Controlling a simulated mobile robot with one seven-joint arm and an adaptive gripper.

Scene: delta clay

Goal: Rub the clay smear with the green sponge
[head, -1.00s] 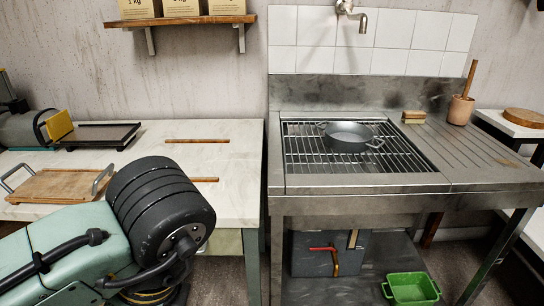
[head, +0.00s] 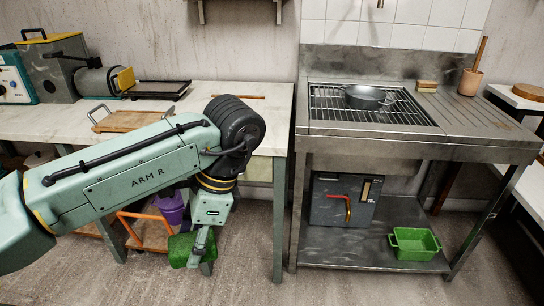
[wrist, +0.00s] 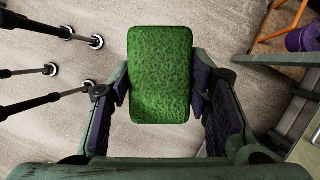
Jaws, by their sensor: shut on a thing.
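The green sponge (head: 181,250) is in my gripper (head: 197,246), which hangs low over the floor in front of the left worktable. In the wrist view the sponge (wrist: 160,75) sits between the two purple-padded fingers (wrist: 160,95), its broad textured face toward the camera. The gripper is shut on it. A faint brownish patch (head: 505,125) shows on the ridged drainboard at the right of the steel sink unit. It may be the clay smear, but it is too small to be sure. The sponge is well left of it and lower.
The steel sink unit (head: 365,142) holds a grey pan (head: 364,97) on its rack. A brush (head: 427,86) and a pot with a wooden handle (head: 470,82) stand behind the drainboard. A green basin (head: 414,243) is on the lower shelf. An orange-framed cart (head: 146,232) is near my gripper.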

